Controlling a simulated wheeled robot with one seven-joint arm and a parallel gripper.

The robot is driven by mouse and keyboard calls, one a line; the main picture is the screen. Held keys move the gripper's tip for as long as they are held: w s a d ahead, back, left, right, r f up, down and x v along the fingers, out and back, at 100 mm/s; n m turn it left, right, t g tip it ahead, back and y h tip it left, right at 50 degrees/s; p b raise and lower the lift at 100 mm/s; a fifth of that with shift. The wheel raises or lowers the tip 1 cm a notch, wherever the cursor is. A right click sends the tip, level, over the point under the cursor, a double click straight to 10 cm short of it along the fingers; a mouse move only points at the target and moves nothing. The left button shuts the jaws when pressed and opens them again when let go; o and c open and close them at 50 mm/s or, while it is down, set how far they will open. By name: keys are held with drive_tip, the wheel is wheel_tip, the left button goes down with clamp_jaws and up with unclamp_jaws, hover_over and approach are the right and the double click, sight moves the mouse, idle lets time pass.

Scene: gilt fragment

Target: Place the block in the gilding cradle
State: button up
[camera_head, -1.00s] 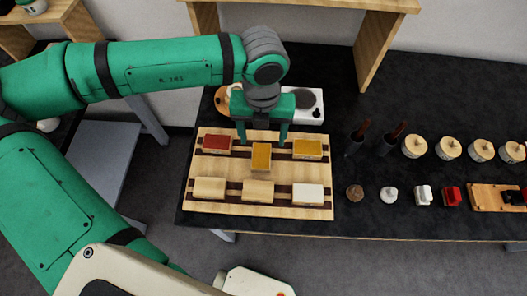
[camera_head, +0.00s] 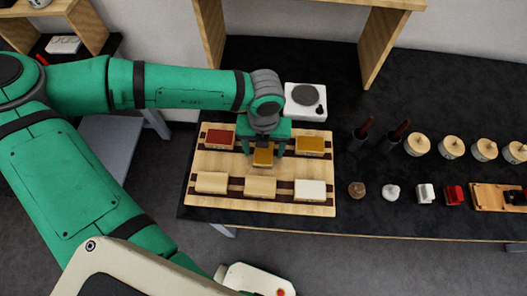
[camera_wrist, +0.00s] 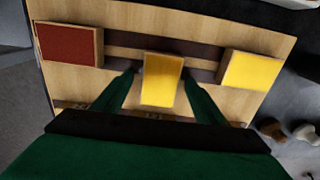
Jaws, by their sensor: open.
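A wooden board (camera_head: 207,167) with dark strips holds several blocks. It may be the gilding cradle, but I cannot tell for sure. A gold-yellow block (camera_head: 263,158) sits at the middle of its back row, a little nearer than its neighbours; it shows at the centre of the wrist view (camera_wrist: 162,80). My gripper (camera_head: 263,150) points down over this block. Its fingers stand open, one on each side, with a gap visible on both sides in the wrist view. The block's underside is hidden.
A red-topped block (camera_head: 220,137) stands left and another yellow block (camera_head: 311,144) right. The front row has two plain wooden blocks and a white block (camera_head: 310,189). Dark-handled tools, lidded pots (camera_head: 416,144) and small items stand to the right on the black table.

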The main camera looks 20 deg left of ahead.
drive_tip(key=shift+w, duration=0.1)
drive_tip(key=c, duration=1.2)
drive_tip(key=shift+c, duration=0.2)
drive_tip(key=shift+r, duration=0.15)
